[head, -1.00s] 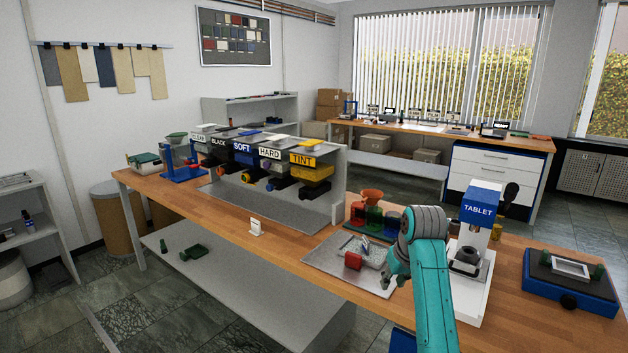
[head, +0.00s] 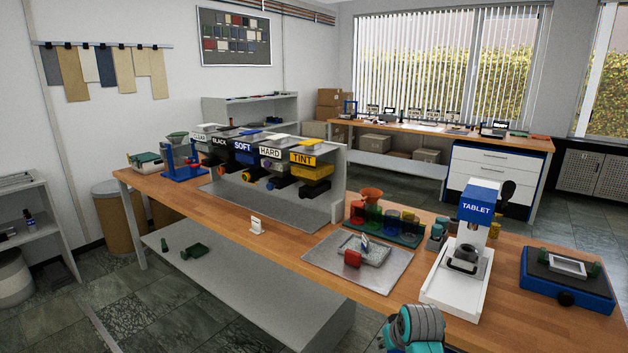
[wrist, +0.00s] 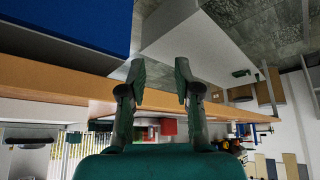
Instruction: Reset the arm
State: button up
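My teal arm shows at the bottom of the head view, low in front of the bench's front edge, with its end out of that picture. In the wrist view my gripper (wrist: 160,75) has its two dark green fingers apart, with nothing between them. The wrist picture looks upside down, with the wooden bench edge (wrist: 60,78) running across behind the fingers. My gripper appears clear of the bench and touches nothing that I can see.
A labelled dispenser rack (head: 340,180) stands left. A grey shelf (head: 240,300) juts out low in front.

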jog(key=s+f+m+t, duration=0.1)
jog(key=s+f+t, duration=0.1)
jog(key=s+f, duration=0.75)
jog(key=s+f+t, duration=0.1)
jog(key=s+f, duration=0.6)
jog(key=s, duration=0.5)
jog(key=s+r+t, duration=0.2)
jog(key=s, duration=1.4)
jog(key=s+r+t, duration=0.3)
jog(key=s+r, duration=1.4)
jog(key=s, duration=0.3)
jog(key=shift+a+m+t+h, duration=0.3)
jog(key=shift+a+h, duration=0.1)
jog(key=shift+a, duration=0.05)
jog(key=shift+r, duration=0.1)
